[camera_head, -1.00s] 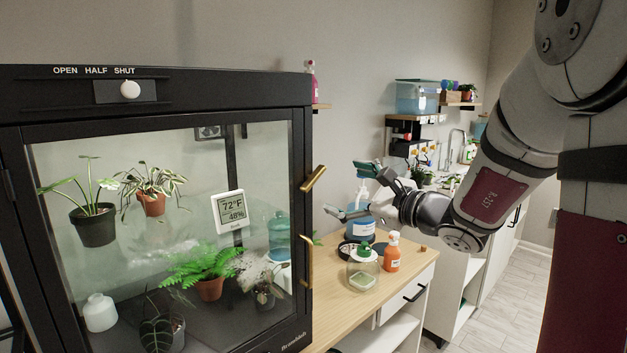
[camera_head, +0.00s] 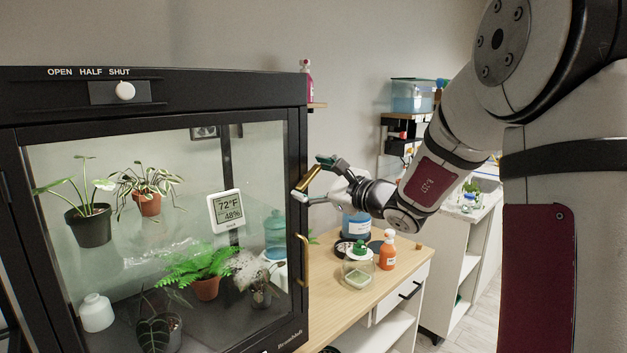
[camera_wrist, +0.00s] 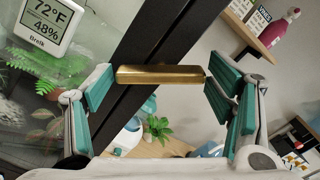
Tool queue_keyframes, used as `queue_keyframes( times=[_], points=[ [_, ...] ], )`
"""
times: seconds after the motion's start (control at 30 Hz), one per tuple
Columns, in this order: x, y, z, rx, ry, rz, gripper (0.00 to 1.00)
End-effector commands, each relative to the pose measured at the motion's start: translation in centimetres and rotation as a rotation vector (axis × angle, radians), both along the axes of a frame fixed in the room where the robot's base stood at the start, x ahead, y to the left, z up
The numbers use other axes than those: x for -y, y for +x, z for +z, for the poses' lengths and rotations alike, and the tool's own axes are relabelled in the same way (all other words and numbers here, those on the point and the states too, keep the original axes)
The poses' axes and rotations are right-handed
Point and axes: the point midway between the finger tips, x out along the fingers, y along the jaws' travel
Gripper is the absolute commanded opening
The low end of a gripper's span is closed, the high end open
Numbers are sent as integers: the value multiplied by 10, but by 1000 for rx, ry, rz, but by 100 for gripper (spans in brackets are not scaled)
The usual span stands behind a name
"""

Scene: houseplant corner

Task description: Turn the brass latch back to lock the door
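The brass latch (camera_head: 309,180) is a short bar at the right edge of the black cabinet's glass door (camera_head: 150,230). It is tilted in the head view, its upper end to the right. In the wrist view the latch (camera_wrist: 160,75) lies crosswise between my fingers, over the dark door frame. My gripper (camera_head: 310,178) is open around the latch, with teal pads on its fingers. In the wrist view my gripper (camera_wrist: 158,88) shows a gap at the latch's left end; its right end is close to the right pad, and contact there is unclear.
A brass handle (camera_head: 302,260) is below the latch on the door. A slider knob (camera_head: 125,91) is at the cabinet top, by SHUT. An orange spray bottle (camera_head: 388,250) and a jar (camera_head: 358,268) stand on the wooden counter (camera_head: 400,262) to the right.

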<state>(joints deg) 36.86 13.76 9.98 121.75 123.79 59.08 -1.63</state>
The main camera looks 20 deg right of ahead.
Motion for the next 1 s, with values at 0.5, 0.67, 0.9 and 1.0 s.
queue_keyframes(
  times=[0.5, 0.67, 0.9, 1.0],
  points=[
    [0, 0, 0, -19, 55, 1, 39],
    [-1, 0, 1, -49, 146, 2, 39],
    [-1, -1, 2, -106, 321, 2, 39],
    [-1, 0, 2, -129, 391, 3, 39]
  ],
)
